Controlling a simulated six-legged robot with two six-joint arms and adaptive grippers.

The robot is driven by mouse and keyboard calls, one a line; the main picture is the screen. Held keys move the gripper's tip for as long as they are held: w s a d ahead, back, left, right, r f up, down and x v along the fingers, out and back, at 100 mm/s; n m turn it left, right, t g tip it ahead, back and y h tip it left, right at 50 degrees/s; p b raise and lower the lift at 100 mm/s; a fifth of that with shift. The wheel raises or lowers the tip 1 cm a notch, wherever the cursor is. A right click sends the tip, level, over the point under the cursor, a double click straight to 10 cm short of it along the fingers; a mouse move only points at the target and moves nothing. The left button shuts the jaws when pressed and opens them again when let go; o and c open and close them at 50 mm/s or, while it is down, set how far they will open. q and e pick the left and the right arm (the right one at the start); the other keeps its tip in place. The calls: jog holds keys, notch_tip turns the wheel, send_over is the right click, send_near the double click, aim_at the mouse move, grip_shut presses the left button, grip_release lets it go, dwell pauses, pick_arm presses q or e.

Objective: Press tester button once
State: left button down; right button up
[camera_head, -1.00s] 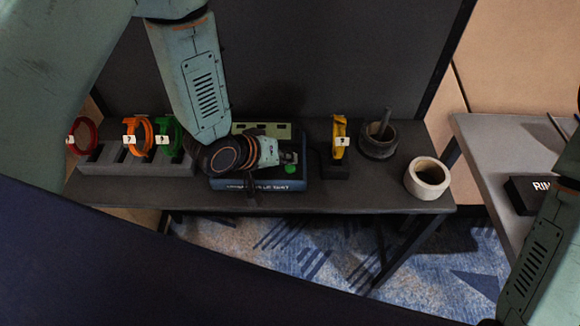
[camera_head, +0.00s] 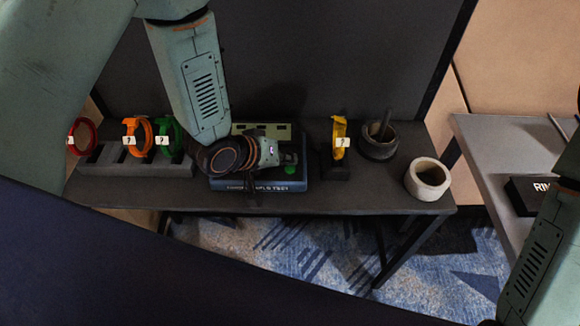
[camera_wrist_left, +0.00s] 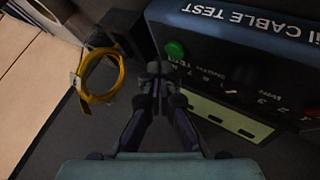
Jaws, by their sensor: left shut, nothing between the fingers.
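The blue cable tester (camera_head: 290,186) sits on the dark table, partly hidden by my left wrist. Its round green button (camera_head: 290,169) shows just right of the wrist. In the left wrist view the button (camera_wrist_left: 175,49) stands on the tester's panel, beside white lettering and near the tester's edge (camera_wrist_left: 152,22). My left gripper (camera_wrist_left: 158,69) is shut and empty. Its tips appear just below the button in that view, and I cannot tell whether they touch the tester. In the head view the left fingers are mostly hidden behind the wrist. The right gripper is out of view.
A yellow cable loop (camera_head: 339,134) hangs on a dark stand right of the tester. A dark mortar (camera_head: 379,147) and a pale bowl (camera_head: 427,179) stand further right. Red (camera_head: 82,135), orange (camera_head: 138,137) and green (camera_head: 169,135) loops stand in a grey rack (camera_head: 140,169) at left.

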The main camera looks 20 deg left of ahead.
aim_at(287, 170)
pick_arm(q)
jog(key=shift+f, duration=0.1)
jog(key=shift+f, duration=0.3)
jog(key=shift+f+b, duration=0.3)
jog(key=shift+f, duration=0.1)
dwell(0.7)
jog(key=shift+r, duration=0.15)
jog(key=shift+r+p, duration=0.7)
jog(key=shift+p, duration=0.2)
notch_tip(287, 170, up, 5)
jog(key=p, duration=0.5)
jog(key=shift+r, duration=0.1)
dwell(0.4)
